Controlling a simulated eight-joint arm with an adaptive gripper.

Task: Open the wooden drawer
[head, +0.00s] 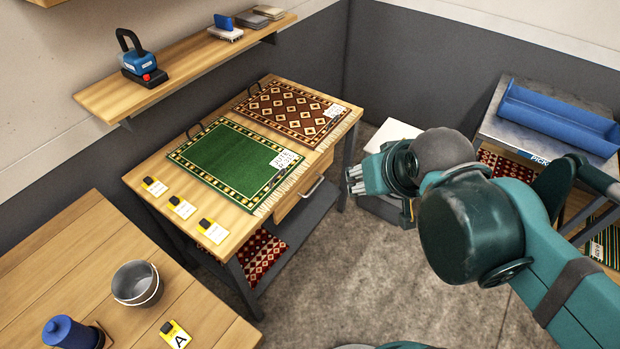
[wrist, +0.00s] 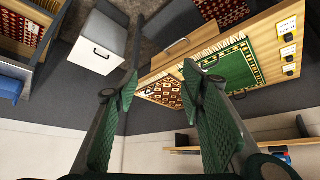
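The wooden drawer (head: 296,207) is under the front edge of the rug table and looks closed. Its pale bar handle (head: 313,188) shows on the front. In the wrist view, which is turned over, the drawer (wrist: 201,38) and its handle (wrist: 177,43) are near the top, beyond my fingertips. My gripper (head: 352,180) is to the right of the drawer in the head view, apart from the handle. In the wrist view my gripper (wrist: 160,71) has its two green fingers spread wide, with nothing between them.
A green rug (head: 232,165) and a brown diamond rug (head: 291,108) lie on the table (head: 150,199). A dark lower shelf (head: 312,222) is below the drawer. A white-topped grey bin (head: 393,133) stands behind my gripper. The floor (head: 340,280) in front is clear.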

